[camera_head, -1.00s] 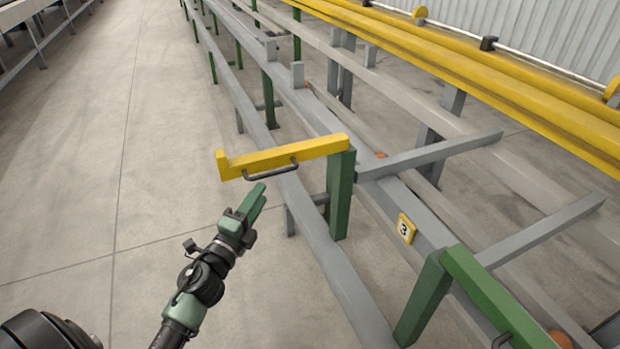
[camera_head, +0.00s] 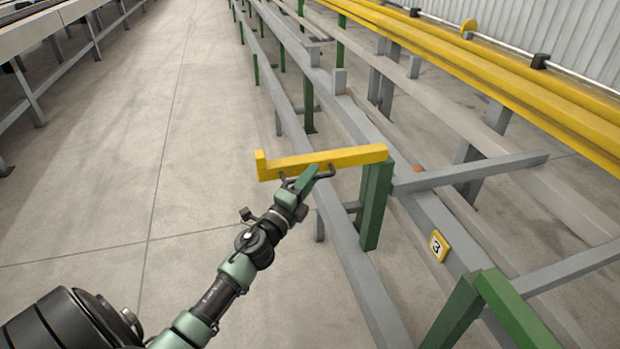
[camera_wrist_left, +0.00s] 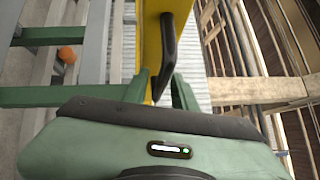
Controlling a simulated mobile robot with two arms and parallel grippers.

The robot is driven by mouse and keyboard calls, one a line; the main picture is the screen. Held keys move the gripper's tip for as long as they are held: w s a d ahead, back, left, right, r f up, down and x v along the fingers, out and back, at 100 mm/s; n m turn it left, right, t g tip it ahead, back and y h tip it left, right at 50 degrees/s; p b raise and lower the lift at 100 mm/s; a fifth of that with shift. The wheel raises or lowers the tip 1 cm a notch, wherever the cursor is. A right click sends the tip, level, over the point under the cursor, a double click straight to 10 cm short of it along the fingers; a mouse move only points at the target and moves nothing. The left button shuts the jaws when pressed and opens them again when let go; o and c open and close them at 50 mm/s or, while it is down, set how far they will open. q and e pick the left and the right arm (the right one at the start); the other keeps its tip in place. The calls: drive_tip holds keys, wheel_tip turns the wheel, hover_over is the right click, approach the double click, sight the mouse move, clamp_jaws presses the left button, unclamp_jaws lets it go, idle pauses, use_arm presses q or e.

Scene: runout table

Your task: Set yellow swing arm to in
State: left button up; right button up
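The yellow swing arm (camera_head: 325,160) sticks out to the left from the top of a green post (camera_head: 375,205), over the aisle side, with a short upturned end. A dark handle (camera_head: 322,172) is on its near side. My left gripper (camera_head: 309,178) is at this handle, its fingertips overlapping it in the head view. In the left wrist view the yellow arm (camera_wrist_left: 150,45) and its handle (camera_wrist_left: 169,45) run down toward the gap between the two green fingers (camera_wrist_left: 160,92). The fingers stand apart; contact with the handle cannot be told. My right gripper is not in view.
A green swing arm (camera_head: 515,315) on another post is at the lower right, near a yellow number 3 plate (camera_head: 438,246). Grey rails (camera_head: 365,290) run along the table, with yellow beams (camera_head: 480,75) behind. The floor (camera_head: 150,190) at left is clear.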

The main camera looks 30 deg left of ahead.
use_arm(q)
clamp_jaws()
idle(1.2)
